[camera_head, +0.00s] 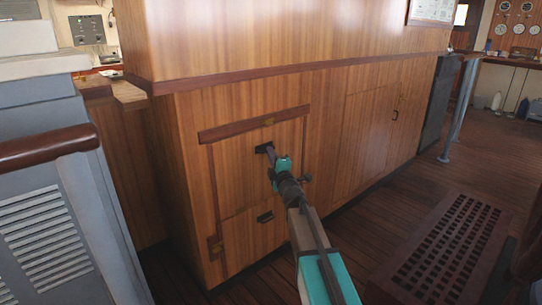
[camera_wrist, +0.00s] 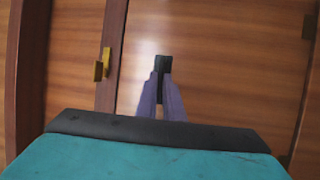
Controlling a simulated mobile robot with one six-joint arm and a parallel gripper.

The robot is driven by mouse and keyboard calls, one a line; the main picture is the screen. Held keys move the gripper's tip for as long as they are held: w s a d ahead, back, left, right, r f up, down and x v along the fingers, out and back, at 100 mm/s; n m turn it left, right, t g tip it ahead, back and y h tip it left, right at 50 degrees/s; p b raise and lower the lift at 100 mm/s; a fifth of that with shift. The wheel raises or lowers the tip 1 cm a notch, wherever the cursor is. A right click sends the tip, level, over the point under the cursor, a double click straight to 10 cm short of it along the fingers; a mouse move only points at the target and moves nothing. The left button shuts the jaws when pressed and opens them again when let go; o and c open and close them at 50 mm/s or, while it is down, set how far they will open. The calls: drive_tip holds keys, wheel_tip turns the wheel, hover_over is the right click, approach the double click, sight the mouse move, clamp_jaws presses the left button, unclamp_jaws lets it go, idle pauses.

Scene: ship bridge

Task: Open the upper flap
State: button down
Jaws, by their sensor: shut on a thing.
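The upper flap (camera_head: 240,172) is a wooden panel in the side of the cabinet, below a dark wooden trim strip. It looks flush with the cabinet front. Its small black handle (camera_head: 262,149) sits in the upper part of the panel. My gripper (camera_head: 269,153) reaches it from the lower right and is shut on the handle. In the wrist view the purple fingers of my gripper (camera_wrist: 162,82) close around the black handle (camera_wrist: 163,62), with the flap's wood (camera_wrist: 220,60) behind. The fingers partly hide the handle.
A lower panel with a dark handle (camera_head: 265,217) is below. A grey louvred box (camera_head: 50,230) with handrail stands left. A floor grating (camera_head: 440,245) lies right.

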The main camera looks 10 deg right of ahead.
drive_tip(key=shift+s+f+b, duration=0.1)
drive_tip(key=shift+f+b, duration=0.05)
drive_tip(key=shift+b, duration=0.25)
drive_tip(key=s+d+f+t+b, duration=0.1)
drive_tip(key=s+d+f+b, duration=0.4)
drive_tip(key=s, duration=0.4)
drive_tip(key=shift+m+b, duration=0.3)
drive_tip(key=shift+b, duration=0.2)
idle(0.5)
drive_tip(key=c, duration=1.9)
unclamp_jaws()
drive_tip(key=shift+w+f, duration=0.1)
drive_tip(key=shift+f, duration=0.05)
drive_tip(key=shift+c, duration=0.2)
drive_tip(key=shift+o, duration=0.2)
drive_tip(key=shift+d+r, duration=0.1)
drive_tip(key=shift+r, duration=0.2)
